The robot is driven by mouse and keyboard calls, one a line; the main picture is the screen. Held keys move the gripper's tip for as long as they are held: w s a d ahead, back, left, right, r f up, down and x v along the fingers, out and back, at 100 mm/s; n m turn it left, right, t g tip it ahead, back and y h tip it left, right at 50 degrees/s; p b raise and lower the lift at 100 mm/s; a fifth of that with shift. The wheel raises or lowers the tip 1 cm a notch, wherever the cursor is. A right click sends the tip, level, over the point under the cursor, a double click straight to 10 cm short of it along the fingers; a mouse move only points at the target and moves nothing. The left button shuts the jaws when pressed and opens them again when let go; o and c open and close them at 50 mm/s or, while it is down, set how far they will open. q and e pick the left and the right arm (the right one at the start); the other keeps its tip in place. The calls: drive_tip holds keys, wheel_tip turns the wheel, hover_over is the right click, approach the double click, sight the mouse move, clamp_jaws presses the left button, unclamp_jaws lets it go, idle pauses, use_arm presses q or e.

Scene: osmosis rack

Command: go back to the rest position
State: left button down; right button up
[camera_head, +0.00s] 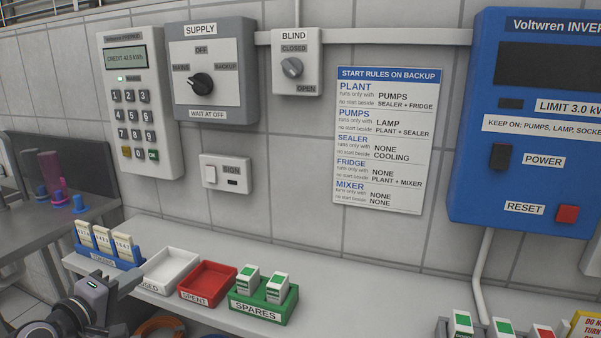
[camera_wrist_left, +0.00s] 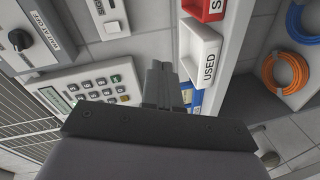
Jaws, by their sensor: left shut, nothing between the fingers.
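My left gripper (camera_head: 126,284) is at the lower left of the head view, in front of the shelf's front edge, near the blue token holder and the white USED tray. Its fingers are shut with nothing between them. In the left wrist view the dark fingers (camera_wrist_left: 160,82) point toward the wall keypad and the trays. My right gripper is in neither view.
A shelf (camera_head: 340,290) carries a blue holder (camera_head: 104,255) of tokens, a white tray (camera_head: 168,273), a red SPENT tray (camera_head: 207,281) and a green SPARES tray (camera_head: 265,305). Keypad (camera_head: 138,110), SUPPLY switch (camera_head: 205,75) and blue inverter (camera_head: 540,150) are on the wall.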

use_arm(q)
drive_tip(key=s+d+f+m+g+y+p, duration=0.15)
drive_tip(key=s+d+f+m, duration=0.3)
drive_tip(key=s+f, duration=0.55)
drive_tip(key=s+d+f+m+g+y+b, duration=0.1)
drive_tip(key=s+d+f+m+g, duration=0.3)
drive_tip(key=s+f, duration=0.55)
drive_tip(key=s+d+f+m, duration=0.4)
drive_tip(key=s+f+m, duration=0.1)
drive_tip(key=s, duration=0.3)
drive_tip(key=shift+s+t+p, duration=0.35)
drive_tip(key=shift+p, duration=0.05)
drive_tip(key=c, duration=1.8)
unclamp_jaws()
drive_tip(key=shift+m+h, duration=0.25)
